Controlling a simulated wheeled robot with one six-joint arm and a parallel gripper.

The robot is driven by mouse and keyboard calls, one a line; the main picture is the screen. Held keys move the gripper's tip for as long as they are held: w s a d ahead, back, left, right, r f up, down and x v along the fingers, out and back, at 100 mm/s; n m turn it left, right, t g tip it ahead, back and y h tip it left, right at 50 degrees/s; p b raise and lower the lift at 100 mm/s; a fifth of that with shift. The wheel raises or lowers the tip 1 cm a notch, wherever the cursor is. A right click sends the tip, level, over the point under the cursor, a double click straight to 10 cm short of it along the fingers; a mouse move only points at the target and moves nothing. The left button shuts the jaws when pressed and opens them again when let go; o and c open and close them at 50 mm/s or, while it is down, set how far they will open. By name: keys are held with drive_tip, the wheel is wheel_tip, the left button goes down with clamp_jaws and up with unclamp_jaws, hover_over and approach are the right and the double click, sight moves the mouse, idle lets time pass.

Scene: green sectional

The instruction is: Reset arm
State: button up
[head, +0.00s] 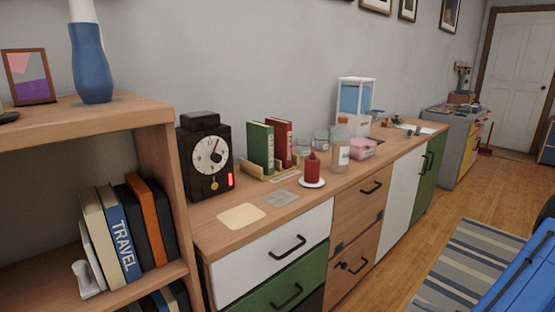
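My arm and gripper do not show in the head view, so I cannot see the arm's pose or whether the gripper holds anything. The task names no other object. A long wooden sideboard (235,236) with white, green and wooden fronts runs along the grey wall. Its drawers and doors look shut.
On the sideboard stand a black clock (184,160), books (261,149), a red candle (312,168), a bottle (340,150) and a pink box (362,149). A bookshelf (155,160) is at left. A blue piece (525,265) is at lower right. Wooden floor (500,190) lies open.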

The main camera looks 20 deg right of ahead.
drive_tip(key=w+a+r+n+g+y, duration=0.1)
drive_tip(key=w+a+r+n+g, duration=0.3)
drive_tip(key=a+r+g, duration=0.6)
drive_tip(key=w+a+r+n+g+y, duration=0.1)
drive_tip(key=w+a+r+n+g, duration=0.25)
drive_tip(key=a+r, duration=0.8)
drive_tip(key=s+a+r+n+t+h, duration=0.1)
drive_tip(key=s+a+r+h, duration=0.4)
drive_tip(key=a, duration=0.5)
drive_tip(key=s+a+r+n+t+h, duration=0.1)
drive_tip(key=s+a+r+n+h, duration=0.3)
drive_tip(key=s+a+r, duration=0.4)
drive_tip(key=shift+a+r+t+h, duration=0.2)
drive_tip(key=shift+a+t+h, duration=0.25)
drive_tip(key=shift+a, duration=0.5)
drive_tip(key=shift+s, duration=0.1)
